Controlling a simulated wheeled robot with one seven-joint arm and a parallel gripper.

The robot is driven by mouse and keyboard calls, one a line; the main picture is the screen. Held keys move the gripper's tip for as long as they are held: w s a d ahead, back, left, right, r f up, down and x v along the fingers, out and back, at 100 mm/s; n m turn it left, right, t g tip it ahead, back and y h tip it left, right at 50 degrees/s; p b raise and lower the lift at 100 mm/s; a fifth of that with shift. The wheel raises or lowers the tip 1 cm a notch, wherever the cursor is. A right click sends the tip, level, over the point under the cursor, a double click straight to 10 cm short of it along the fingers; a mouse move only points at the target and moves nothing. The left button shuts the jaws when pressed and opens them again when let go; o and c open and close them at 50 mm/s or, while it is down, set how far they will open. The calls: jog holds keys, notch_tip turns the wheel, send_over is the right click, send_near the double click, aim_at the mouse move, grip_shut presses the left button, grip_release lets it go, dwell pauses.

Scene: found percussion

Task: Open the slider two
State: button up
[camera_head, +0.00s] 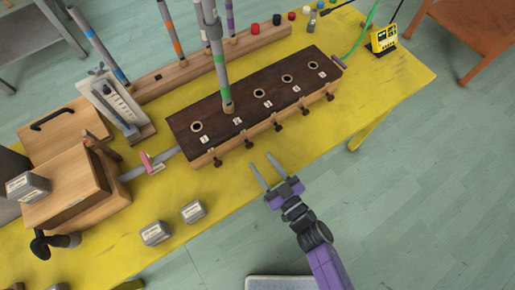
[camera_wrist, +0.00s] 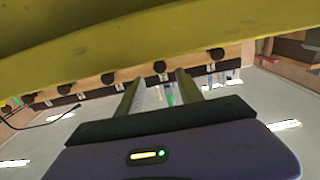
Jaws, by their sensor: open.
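A long dark-topped wooden box (camera_head: 255,100) stands on the yellow table, with several numbered round holes and a row of dark knobs along its front. The knob of slider two (camera_head: 249,144) is second from the left, below a grey tube with a green band (camera_head: 220,70) standing at hole two. My gripper (camera_head: 263,161) is open and empty, in front of the box and pointing toward this knob. In the wrist view, which looks upside down, the slider two knob (camera_wrist: 160,67) appears between the two fingers, beyond their tips. I see no contact with it.
The yellow table (camera_head: 330,140) has clear room to the right of my gripper. Grey blocks (camera_head: 193,211) lie to its left. A pink clip (camera_head: 150,162) and wooden boxes (camera_head: 75,190) stand farther left. A rail with upright tubes (camera_head: 200,60) is behind the box.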

aim_at(251, 147)
jog(key=shift+x, duration=2.75)
grip_shut()
